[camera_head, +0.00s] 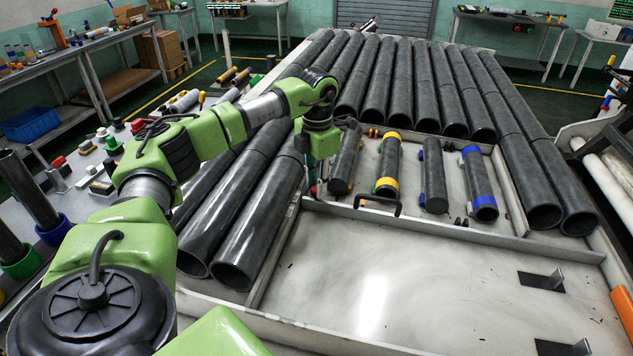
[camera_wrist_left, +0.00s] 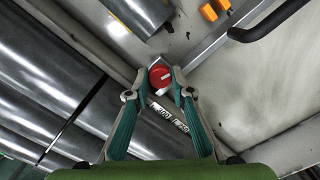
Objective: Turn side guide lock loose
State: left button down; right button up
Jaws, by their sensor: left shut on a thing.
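A round red knob (camera_wrist_left: 160,76) with a pale bar across its face, which I take for the side guide lock, sits between my left fingertips in the left wrist view. My left gripper (camera_wrist_left: 161,84) is shut on this knob, a fingertip on each side. In the head view the left gripper (camera_head: 317,183) points down at the inner left corner of the tray, and its wrist hides most of the knob. A metal side guide rail (camera_head: 273,248) runs from there toward the front. A strip with printed numbers (camera_wrist_left: 168,117) lies under the fingers. My right gripper is not in view.
Long black tubes (camera_head: 245,225) lie close along the left of the gripper. Short rolls with yellow (camera_head: 387,165) and blue (camera_head: 478,180) bands lie to the right, near a black handle (camera_head: 377,204). The tray floor (camera_head: 400,275) in front is mostly clear.

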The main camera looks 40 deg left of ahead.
pick_arm(q)
jog(key=n, duration=0.7)
jog(key=shift+r+p, duration=0.1)
jog(key=shift+p, duration=0.25)
jog(key=n, duration=0.4)
jog(key=shift+w, duration=0.1)
jog(key=shift+n+p, duration=0.3)
jog(key=shift+n, duration=1.6)
jog(key=c, duration=1.8)
grip_release()
jog(key=shift+d+r, duration=0.2)
jog(key=shift+r, duration=1.8)
jog(key=shift+d+r, duration=0.15)
jog(key=shift+r, duration=1.85)
jog(key=shift+f, duration=0.1)
